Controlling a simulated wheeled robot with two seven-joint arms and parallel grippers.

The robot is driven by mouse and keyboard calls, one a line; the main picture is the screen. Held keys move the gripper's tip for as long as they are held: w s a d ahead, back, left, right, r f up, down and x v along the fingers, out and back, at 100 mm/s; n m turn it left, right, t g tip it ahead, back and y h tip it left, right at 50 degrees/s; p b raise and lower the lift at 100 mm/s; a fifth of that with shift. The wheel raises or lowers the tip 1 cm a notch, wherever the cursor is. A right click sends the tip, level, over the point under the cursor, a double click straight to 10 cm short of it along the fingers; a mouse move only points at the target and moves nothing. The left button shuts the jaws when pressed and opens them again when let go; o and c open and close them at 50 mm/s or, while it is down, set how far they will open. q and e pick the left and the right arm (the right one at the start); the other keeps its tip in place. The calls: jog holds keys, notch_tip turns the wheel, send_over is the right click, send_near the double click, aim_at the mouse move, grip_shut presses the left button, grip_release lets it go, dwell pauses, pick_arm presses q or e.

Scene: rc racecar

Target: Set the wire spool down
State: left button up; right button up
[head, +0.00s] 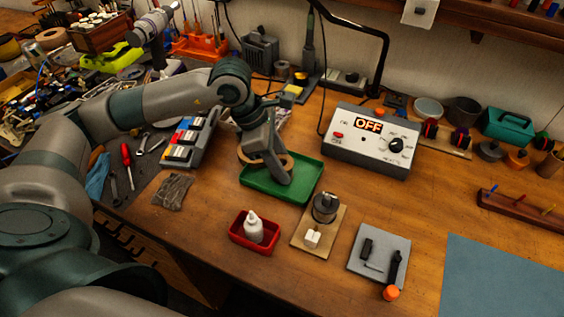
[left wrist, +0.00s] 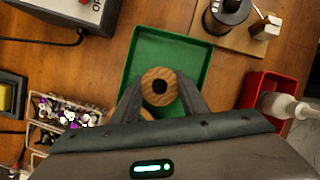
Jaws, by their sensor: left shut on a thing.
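The wire spool (left wrist: 161,87) is a round, wood-coloured piece with a dark centre hole. My left gripper (head: 274,170) is shut on it, with one finger on each side in the left wrist view. In the head view, the spool (head: 287,160) is partly hidden behind the gripper. The spool is over the green tray (head: 309,182), which also shows behind it in the left wrist view (left wrist: 196,49). I cannot tell whether the spool touches the tray floor. My right gripper is not in view.
A red tray (head: 268,250) with a white bottle (head: 253,227) stands in front. A board (head: 306,243) with a dark cylinder is right of it. A control box (head: 371,140) reading OFF stands behind. A wire basket is close in the left wrist view (left wrist: 66,115). Bare wood lies right of the green tray.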

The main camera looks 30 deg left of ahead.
pick_arm(q)
jog(key=shift+f, duration=0.1)
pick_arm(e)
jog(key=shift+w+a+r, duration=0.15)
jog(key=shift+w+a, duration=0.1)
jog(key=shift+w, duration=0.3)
pick_arm(q)
jog(key=o, duration=1.1)
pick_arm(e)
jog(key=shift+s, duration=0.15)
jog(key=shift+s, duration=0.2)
pick_arm(q)
jog(key=shift+r, duration=0.2)
jog(key=shift+v, duration=1.05)
jog(key=b+v, duration=0.2)
jog(key=v, duration=0.7)
jog(key=shift+a+r, duration=0.15)
jog(key=shift+r, duration=0.2)
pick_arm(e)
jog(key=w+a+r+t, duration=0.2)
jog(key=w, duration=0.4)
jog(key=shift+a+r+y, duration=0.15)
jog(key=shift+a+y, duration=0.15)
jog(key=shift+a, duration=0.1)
